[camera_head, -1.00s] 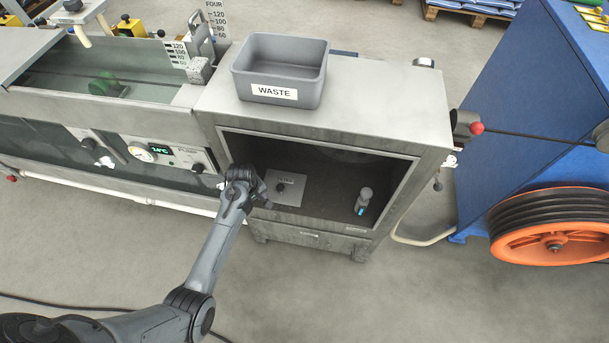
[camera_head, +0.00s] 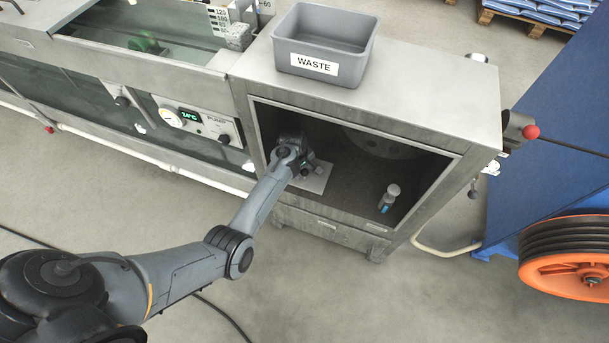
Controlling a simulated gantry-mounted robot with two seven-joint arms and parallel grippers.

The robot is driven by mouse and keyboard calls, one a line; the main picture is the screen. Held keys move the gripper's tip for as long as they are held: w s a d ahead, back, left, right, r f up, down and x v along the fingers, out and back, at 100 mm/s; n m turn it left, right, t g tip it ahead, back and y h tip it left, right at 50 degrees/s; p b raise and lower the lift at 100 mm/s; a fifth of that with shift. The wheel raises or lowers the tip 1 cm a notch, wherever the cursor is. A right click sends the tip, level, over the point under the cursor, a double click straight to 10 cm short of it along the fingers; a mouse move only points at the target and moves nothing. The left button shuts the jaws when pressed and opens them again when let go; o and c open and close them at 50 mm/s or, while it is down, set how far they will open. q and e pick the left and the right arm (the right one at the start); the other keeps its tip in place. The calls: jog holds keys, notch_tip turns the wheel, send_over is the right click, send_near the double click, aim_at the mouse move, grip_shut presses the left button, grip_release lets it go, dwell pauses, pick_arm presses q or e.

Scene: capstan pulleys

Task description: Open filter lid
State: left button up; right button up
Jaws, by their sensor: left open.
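The filter lid (camera_head: 316,179) is a light grey square plate on the floor of the open cabinet (camera_head: 365,239), towards its left side. My left gripper (camera_head: 305,168) reaches into the cabinet over the lid's left and back part and is open. The wrist hides much of the lid, including its label and dark knob, and I cannot tell whether the fingers touch it. My right gripper is not in view.
A grey WASTE bin (camera_head: 322,45) sits on the cabinet top. The cabinet's left wall and top front edge border my arm. A red-knobbed lever (camera_head: 530,132) sticks out at right.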

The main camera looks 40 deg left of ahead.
pick_arm(q)
jog(key=shift+w+d+f+b, duration=0.15)
jog(key=shift+f+b, duration=0.3)
jog(key=shift+f, duration=0.75)
grip_shut()
